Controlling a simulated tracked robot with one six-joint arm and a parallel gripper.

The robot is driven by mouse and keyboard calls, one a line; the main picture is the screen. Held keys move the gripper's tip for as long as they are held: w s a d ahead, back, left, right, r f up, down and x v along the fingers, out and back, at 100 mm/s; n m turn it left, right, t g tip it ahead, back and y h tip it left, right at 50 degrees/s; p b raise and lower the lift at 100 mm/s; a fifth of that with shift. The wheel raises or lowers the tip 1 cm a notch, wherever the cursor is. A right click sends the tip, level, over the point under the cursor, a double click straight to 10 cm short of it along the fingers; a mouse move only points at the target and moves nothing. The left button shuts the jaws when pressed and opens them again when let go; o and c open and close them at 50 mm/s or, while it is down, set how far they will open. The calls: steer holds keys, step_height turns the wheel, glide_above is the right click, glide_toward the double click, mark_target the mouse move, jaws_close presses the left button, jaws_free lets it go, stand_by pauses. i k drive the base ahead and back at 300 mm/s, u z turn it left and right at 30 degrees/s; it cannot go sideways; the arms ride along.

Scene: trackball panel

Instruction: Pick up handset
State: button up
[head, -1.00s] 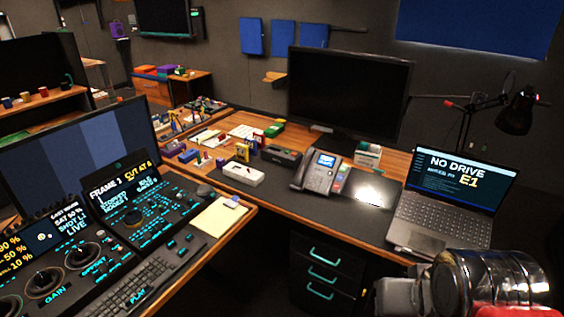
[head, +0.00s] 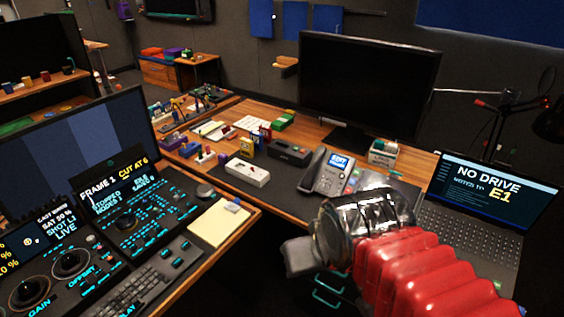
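The desk phone (head: 330,176) stands on the dark mat of the wooden desk, with a lit blue-white screen. Its dark handset (head: 312,168) rests in the cradle along the phone's left side. My arm, with a red ribbed sleeve and a shiny dark wrist, reaches in from the lower right. My gripper (head: 298,257) is the grey end left of the wrist, in front of the desk's front edge and below the phone in the picture. It is apart from the handset. Its fingers cannot be made out clearly.
A laptop (head: 470,205) stands right of the phone, and a large monitor (head: 368,82) behind it. A white box (head: 248,172) and a dark device (head: 289,153) lie to the left. A control console (head: 135,215) with a yellow notepad (head: 219,223) fills the left foreground.

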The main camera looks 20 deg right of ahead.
mark_target(306, 183)
steer(key=u, duration=0.4)
steer(key=i, duration=0.55)
steer(key=u, duration=0.7)
steer(key=i, duration=0.5)
steer(key=u, duration=0.35)
